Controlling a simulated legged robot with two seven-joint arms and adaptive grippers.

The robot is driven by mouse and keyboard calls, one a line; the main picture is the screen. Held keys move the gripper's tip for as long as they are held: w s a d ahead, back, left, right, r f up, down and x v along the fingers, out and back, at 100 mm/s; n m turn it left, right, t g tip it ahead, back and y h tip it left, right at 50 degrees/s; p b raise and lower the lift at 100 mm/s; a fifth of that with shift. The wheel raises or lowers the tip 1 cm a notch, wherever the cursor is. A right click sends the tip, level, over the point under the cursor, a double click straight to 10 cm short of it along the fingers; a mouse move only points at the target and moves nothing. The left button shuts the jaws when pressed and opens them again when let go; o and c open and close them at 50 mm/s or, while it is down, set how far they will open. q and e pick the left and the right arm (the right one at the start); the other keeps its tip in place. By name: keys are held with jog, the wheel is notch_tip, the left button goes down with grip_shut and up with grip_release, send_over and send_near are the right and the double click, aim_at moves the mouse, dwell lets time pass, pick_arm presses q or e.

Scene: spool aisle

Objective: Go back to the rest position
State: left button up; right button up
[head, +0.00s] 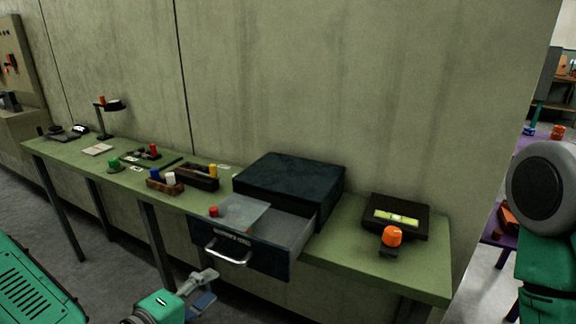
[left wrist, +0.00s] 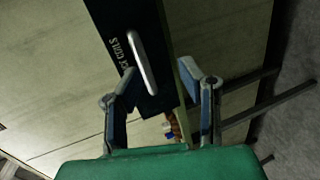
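My left gripper (head: 199,287) is below and in front of the bench, a little left of the open drawer (head: 240,254). In the left wrist view its two fingers (left wrist: 160,88) are spread apart with nothing between them, and the drawer's metal handle (left wrist: 142,62) lies beyond them, apart from the fingers. In the head view the handle (head: 228,253) is clear of the gripper. The drawer is pulled out of a dark cabinet (head: 290,180) and a red spool (head: 214,211) shows at its left side. At the right edge a green and grey arm link of mine shows; my right gripper is not visible.
The long green bench (head: 350,234) runs along the wall. A purple table (head: 500,238) stands at the right. Grey floor is open before the bench.

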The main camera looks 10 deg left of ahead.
pick_arm(q)
jog(key=s+d+f+m+g, duration=0.2)
jog(key=s+f+m+g, duration=0.5)
jog(key=s+f, duration=0.55)
jog(key=s+a+f+m+g+y, duration=0.5)
jog(key=s+a+f, duration=0.3)
jog(key=s+a, duration=0.2)
jog(key=shift+s+a+f+m+g+y, duration=0.35)
jog(key=shift+m+g, duration=0.25)
jog(key=shift+m, duration=0.3)
jog(key=shift+d, duration=0.1)
